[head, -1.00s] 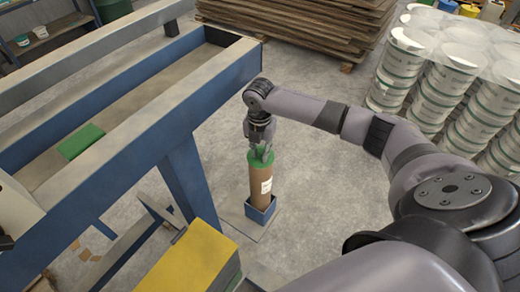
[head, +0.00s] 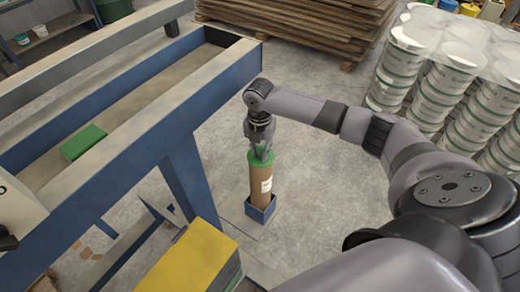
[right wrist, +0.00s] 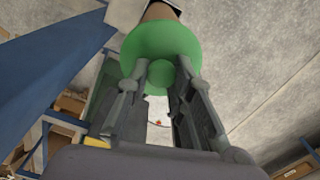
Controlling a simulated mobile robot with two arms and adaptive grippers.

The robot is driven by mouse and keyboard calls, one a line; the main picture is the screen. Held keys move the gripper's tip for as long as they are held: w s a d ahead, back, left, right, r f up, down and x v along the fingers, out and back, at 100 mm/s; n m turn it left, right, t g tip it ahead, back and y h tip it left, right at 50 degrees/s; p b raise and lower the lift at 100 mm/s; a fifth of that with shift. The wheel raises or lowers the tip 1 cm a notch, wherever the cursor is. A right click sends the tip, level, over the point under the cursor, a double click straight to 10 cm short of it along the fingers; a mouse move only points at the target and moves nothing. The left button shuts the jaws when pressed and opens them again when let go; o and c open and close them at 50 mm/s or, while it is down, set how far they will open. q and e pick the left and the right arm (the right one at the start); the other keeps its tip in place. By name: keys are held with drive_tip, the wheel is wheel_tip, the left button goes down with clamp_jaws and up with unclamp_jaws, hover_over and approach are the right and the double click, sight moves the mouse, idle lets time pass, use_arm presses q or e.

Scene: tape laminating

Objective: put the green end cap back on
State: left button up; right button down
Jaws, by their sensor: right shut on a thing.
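The green end cap (head: 262,157) is at the top of an upright brown cardboard tube (head: 261,185) with a white label. The tube stands in a blue square holder (head: 260,213) on a flat base plate. My right gripper (head: 261,148) points down from above and is shut on the cap. In the right wrist view the green cap (right wrist: 160,50) shows its round flange and a central knob between the fingers (right wrist: 158,85). The cap hides the tube's rim, so I cannot tell how fully it is seated. My left gripper is not in view.
A blue and grey machine frame (head: 215,85) stands left of the tube, with a green block (head: 83,142) inside it. A yellow-topped block (head: 188,262) is in front. Floor between is clear.

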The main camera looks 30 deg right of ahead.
drive_tip(key=shift+p, duration=0.35)
idle(0.4)
drive_tip(key=shift+f, duration=0.2)
idle(0.9)
drive_tip(key=shift+p, duration=0.55)
idle(0.4)
drive_tip(key=c, duration=1.3)
unclamp_jaws()
drive_tip(key=shift+c, duration=0.2)
drive_tip(key=shift+o, duration=0.5)
drive_tip(key=o, duration=0.4)
